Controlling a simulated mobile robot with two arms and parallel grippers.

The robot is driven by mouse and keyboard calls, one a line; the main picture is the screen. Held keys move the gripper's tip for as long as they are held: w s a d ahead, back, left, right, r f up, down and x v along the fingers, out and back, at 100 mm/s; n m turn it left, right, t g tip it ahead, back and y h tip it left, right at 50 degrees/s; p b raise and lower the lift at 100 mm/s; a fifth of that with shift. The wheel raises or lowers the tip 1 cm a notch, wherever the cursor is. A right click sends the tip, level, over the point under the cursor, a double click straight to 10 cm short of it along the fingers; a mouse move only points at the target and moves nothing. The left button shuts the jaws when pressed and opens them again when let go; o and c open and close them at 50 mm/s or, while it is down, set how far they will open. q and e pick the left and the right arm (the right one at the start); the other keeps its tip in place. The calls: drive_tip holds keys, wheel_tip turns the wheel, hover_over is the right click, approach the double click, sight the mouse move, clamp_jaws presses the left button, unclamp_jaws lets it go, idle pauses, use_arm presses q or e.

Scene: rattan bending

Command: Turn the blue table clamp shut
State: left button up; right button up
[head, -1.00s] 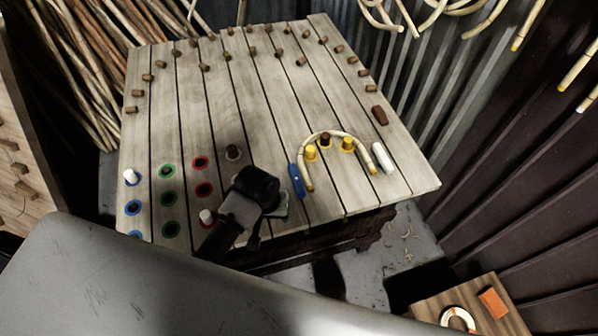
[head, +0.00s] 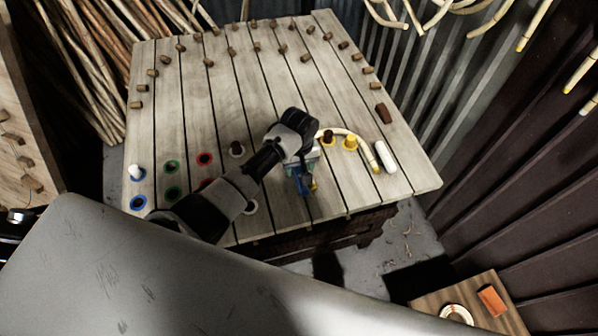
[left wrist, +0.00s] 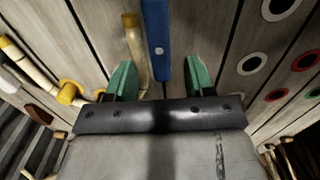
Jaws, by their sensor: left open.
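The blue table clamp (head: 298,183) is at the front of the slatted table, partly hidden by my left gripper (head: 308,172) in the head view. In the left wrist view the blue clamp (left wrist: 157,40) is a straight bar lying beside a rattan end with a yellow tip (left wrist: 133,38), not across it. My left gripper (left wrist: 158,76) is open. Its two green fingers stand apart, with the near end of the bar between them; I cannot tell if they touch it. The rattan (head: 352,137) bends around pegs. My right gripper is not in view.
Yellow-ringed pegs (head: 349,144) stand inside the bend. The table's middle is clear.

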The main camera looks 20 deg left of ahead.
sight(299, 174)
use_arm(q)
drive_tip(key=shift+f, duration=2.1)
drive_tip(key=c, duration=0.9)
